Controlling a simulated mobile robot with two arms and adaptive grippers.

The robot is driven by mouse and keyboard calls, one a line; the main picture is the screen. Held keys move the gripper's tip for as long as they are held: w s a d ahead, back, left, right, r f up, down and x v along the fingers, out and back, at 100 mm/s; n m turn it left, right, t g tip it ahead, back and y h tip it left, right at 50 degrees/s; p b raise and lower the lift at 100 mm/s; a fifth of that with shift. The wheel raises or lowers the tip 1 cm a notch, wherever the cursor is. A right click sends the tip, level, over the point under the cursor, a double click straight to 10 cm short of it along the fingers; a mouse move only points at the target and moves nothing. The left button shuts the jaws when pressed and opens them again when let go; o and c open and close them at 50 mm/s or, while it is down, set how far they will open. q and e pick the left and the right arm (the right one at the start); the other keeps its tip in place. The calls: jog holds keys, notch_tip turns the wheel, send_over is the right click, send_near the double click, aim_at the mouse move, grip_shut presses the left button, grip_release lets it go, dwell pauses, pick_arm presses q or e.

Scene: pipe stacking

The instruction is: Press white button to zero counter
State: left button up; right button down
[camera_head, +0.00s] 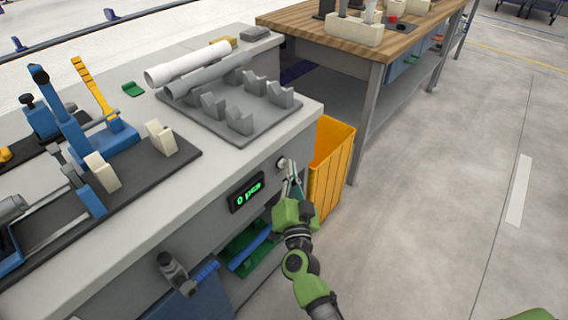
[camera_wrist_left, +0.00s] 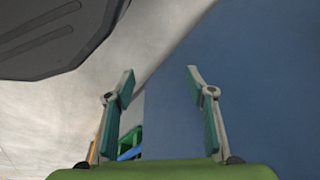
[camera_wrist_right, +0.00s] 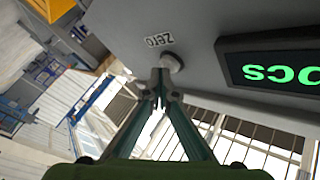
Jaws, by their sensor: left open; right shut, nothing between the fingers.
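The white button (camera_head: 281,163) is on the grey front face of the workbench, above and right of the counter display. It also shows in the right wrist view (camera_wrist_right: 173,62) beside the label "ZERO". The counter display (camera_head: 246,194) is black with green characters that appear to read "0 pcs"; part of it shows in the right wrist view (camera_wrist_right: 275,72). My right gripper (camera_wrist_right: 160,82) is shut and empty, with its fingertips right at the button. Whether they touch it I cannot tell. My left gripper (camera_wrist_left: 160,72) is open and empty, facing a blue panel.
A yellow bin (camera_head: 330,165) stands right of the button. A blue clamping fixture (camera_head: 70,120) is at left. A wooden-topped table (camera_head: 345,42) stands behind. The floor at right is clear.

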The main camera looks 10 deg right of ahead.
pick_arm(q)
jog(key=shift+s+a+f, duration=0.1)
jog(key=shift+s+f, duration=0.25)
jog(key=shift+f, duration=0.3)
jog(key=shift+s+f, duration=0.3)
jog(key=shift+f, duration=0.3)
pick_arm(e)
jog(key=shift+s+d, duration=0.35)
jog(key=shift+s, duration=0.2)
pick_arm(q)
jog(key=shift+w, duration=0.1)
jog(key=shift+g, duration=0.4)
jog(key=s+f, duration=0.1)
jog(key=s+f+p, duration=0.2)
jog(key=s+f, duration=0.1)
jog(key=shift+a+f, duration=0.1)
jog(key=shift+a, duration=0.15)
pick_arm(e)
jog(key=s+d, duration=0.1)
jog(key=s, duration=0.1)
jog(key=s+d, duration=0.2)
pick_arm(q)
jog(key=shift+w+a, duration=0.15)
